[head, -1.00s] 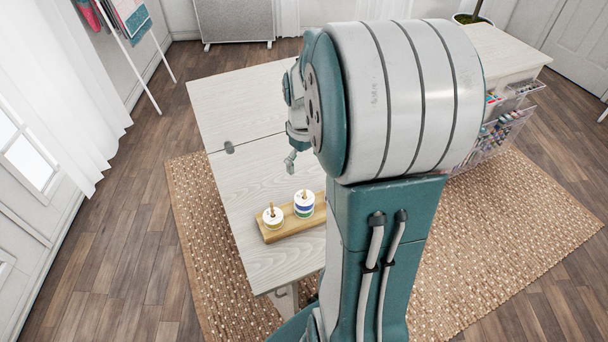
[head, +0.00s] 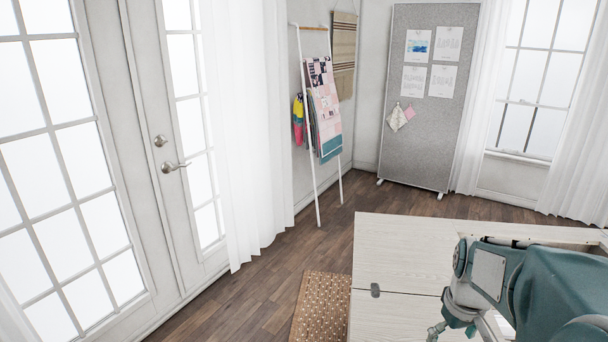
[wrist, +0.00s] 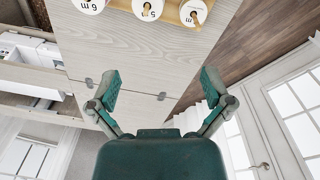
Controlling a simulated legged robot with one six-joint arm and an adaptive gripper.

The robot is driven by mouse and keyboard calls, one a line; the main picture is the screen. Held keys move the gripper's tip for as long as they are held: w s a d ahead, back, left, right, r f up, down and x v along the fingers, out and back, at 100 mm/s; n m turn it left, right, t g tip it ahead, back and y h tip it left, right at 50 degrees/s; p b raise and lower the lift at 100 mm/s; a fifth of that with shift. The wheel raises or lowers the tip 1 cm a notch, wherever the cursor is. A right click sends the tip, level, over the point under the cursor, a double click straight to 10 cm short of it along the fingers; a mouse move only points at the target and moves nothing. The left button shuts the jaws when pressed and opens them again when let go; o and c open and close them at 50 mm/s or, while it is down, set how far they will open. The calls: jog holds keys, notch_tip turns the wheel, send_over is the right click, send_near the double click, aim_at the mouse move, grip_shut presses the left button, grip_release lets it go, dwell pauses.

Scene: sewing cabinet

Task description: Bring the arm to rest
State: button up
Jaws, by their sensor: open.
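My arm (head: 560,285) shows at the lower right of the head view, bent over the pale wooden table (head: 400,245). My gripper (wrist: 160,85) is open in the wrist view, with its two fingers spread wide and nothing between them. Part of it also shows at the bottom edge of the head view (head: 437,331). In the wrist view the fingers are apart from the wooden spool rack (wrist: 172,12), which lies on the table at the top. Labelled white spools (wrist: 147,8) stand on the rack, partly cut off by the frame.
A white sewing machine (wrist: 30,60) sits in the cabinet recess at the left of the wrist view. A ladder rack with fabric (head: 325,105), a grey pinboard (head: 430,120), curtains and glazed doors (head: 60,150) stand beyond the table.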

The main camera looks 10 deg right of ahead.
jog(key=s+a+r+t, duration=0.2)
jog(key=s+a+r, duration=0.2)
jog(key=a, duration=0.4)
jog(key=s+a+r+t, duration=0.3)
jog(key=s+a, duration=0.3)
jog(key=a, duration=0.3)
jog(key=shift+r, duration=0.7)
